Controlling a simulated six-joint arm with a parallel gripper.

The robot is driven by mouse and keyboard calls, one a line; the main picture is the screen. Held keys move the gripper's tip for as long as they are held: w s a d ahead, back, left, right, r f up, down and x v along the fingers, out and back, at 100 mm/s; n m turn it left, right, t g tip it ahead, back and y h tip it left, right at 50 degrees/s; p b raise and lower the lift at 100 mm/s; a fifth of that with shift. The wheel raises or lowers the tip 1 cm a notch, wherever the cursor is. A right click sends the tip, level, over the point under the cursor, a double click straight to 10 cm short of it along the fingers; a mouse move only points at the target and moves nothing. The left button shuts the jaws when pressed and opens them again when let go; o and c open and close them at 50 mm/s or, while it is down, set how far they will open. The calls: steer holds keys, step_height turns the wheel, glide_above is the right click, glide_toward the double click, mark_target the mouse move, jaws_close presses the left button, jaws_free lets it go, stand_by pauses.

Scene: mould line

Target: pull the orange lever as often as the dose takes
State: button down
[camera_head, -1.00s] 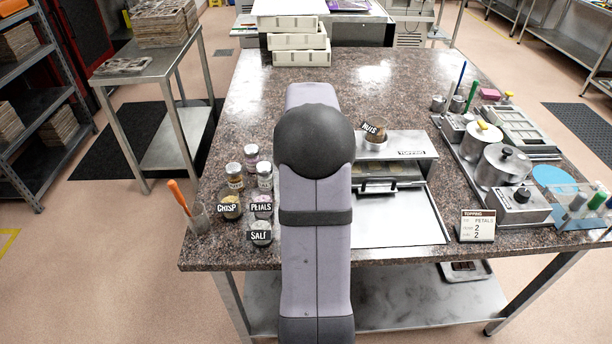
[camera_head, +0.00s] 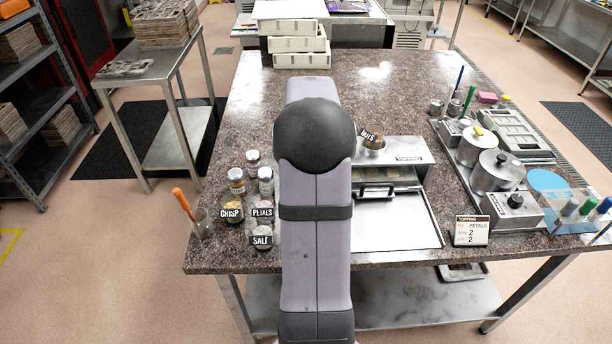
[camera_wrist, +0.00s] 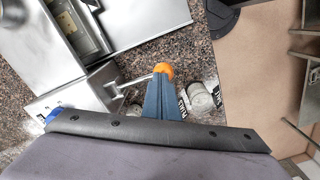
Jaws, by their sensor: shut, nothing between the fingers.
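In the wrist view the orange lever shows as an orange ball knob (camera_wrist: 164,70) on a thin pale rod running left to a metal housing (camera_wrist: 75,92). My gripper (camera_wrist: 162,80) is shut and empty, its blue fingertips right at the knob's near side; I cannot tell whether they touch it. In the head view my arm hides the lever and gripper. The metal topping machine (camera_head: 410,150) stands right of my arm, with a NUTS jar (camera_head: 374,141) on top. A card (camera_head: 471,230) reads TOPPING, PETALS and two 2s.
Jars labelled CRISP (camera_head: 230,209), PETALS (camera_head: 263,208) and SALT (camera_head: 262,238) stand left of my arm, among other jars. A cup (camera_head: 202,224) holds an orange-handled tool at the left edge. Pots (camera_head: 493,172) crowd the right side. The back middle of the stone tabletop is clear.

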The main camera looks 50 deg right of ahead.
step_height(320, 180, up, 8)
steer(key=p, duration=0.7)
steer(key=shift+r, duration=0.25)
stand_by(0.6)
step_height(320, 180, down, 2)
steer(key=b, duration=0.4)
steer(key=shift+f, duration=0.1)
steer(key=shift+f+b, duration=0.75)
steer(key=shift+f, duration=0.45)
stand_by(0.4)
steer(key=shift+f, duration=0.1)
stand_by(1.1)
